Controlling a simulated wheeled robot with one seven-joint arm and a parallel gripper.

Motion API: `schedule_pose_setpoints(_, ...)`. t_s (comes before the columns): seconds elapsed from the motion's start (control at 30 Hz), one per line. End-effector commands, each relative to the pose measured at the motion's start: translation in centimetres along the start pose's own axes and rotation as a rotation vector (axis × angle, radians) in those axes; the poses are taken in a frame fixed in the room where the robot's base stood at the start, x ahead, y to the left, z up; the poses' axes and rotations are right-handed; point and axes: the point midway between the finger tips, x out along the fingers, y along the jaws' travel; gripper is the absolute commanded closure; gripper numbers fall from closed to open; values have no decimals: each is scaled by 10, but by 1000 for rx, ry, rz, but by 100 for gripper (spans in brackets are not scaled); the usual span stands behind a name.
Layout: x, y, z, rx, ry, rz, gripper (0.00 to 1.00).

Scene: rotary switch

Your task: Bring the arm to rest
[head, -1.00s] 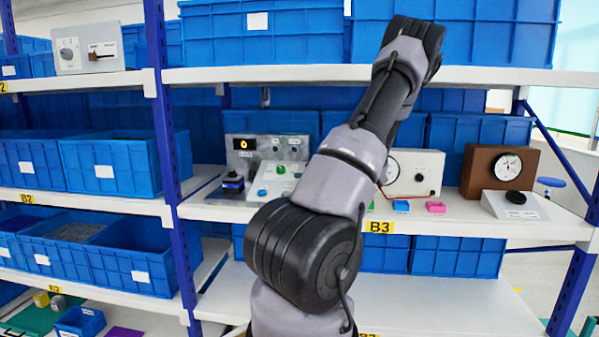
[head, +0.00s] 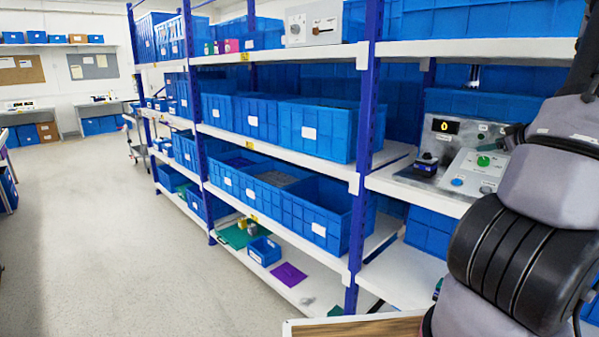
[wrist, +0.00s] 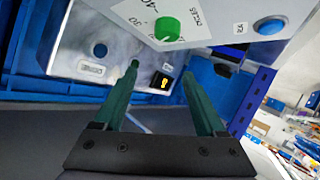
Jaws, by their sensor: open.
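My gripper (wrist: 160,72) is open in the wrist view, with two dark green fingers apart and nothing between them. Beyond the fingers is a pale control box with a green rotary knob (wrist: 168,28) and a blue button (wrist: 270,25). A metal panel with a small lit display (wrist: 162,82) is behind it. In the head view the green knob (head: 483,161) is on the shelf at the right, beside my arm. I cannot make out the gripper in the head view. The fingers look clear of the knob; the exact gap cannot be told.
Blue bins (head: 315,131) fill the shelves left of the panel. A blue upright (head: 367,130) stands between the bays. The floor (head: 110,200) at left is open. A wooden-topped surface (head: 360,330) shows at the bottom edge.

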Motion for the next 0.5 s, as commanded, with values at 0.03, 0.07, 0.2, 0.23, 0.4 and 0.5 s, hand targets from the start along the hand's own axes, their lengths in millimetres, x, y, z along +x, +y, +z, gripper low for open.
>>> schedule_pose_setpoints(0.03,-1,-10,-25,-8,-43,30,27)
schedule_pose_setpoints(0.07,-3,-14,-35,-3,-73,53,27)
schedule_pose_setpoints(0.2,-25,-41,-82,49,-186,151,27)
schedule_pose_setpoints(0.23,-32,-48,-91,66,-207,170,27)
schedule_pose_setpoints(0.4,-85,-102,-134,201,-298,229,27)
schedule_pose_setpoints(0.5,-122,-143,-149,307,-343,220,27)
